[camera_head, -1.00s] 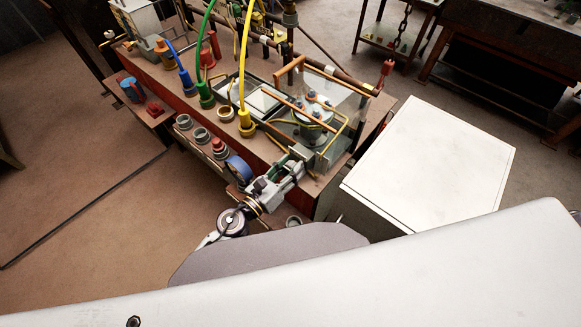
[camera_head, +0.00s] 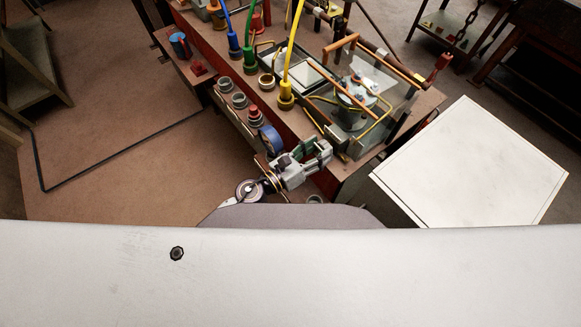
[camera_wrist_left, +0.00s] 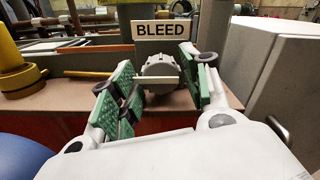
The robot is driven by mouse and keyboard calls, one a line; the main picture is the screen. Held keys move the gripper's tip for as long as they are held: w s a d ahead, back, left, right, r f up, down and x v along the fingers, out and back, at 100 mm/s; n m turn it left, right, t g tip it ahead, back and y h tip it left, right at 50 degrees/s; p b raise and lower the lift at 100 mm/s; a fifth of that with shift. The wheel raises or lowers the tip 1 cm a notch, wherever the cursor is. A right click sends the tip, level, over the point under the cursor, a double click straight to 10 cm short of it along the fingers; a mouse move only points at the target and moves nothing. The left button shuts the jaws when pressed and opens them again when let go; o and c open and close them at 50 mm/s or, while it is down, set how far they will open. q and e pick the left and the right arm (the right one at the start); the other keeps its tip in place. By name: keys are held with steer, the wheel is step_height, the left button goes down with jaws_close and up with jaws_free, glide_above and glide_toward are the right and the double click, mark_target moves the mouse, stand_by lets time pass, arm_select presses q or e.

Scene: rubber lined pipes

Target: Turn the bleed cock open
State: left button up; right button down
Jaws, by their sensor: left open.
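The bleed cock (camera_wrist_left: 160,70) is a grey, ribbed round body with a pale bar lying level across its front. It sits under a plate marked BLEED (camera_wrist_left: 161,29) in the left wrist view. My left gripper (camera_wrist_left: 157,77) is open, its green-padded fingers on either side of the cock in that view. I cannot tell whether any pad touches it. In the head view the left gripper (camera_head: 318,150) is at the bench's front edge, and I cannot make out the cock there. My right gripper is not in view.
The bench (camera_head: 312,101) carries yellow (camera_head: 286,95), green and blue hose fittings and a clear-sided box with a wooden handle. A white cabinet (camera_head: 470,165) stands to the right. Floor at left is mostly clear.

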arm_select(q)
steer(key=v, duration=1)
stand_by(0.5)
steer(key=shift+s+a, duration=0.1)
steer(key=shift+n, duration=0.3)
stand_by(0.4)
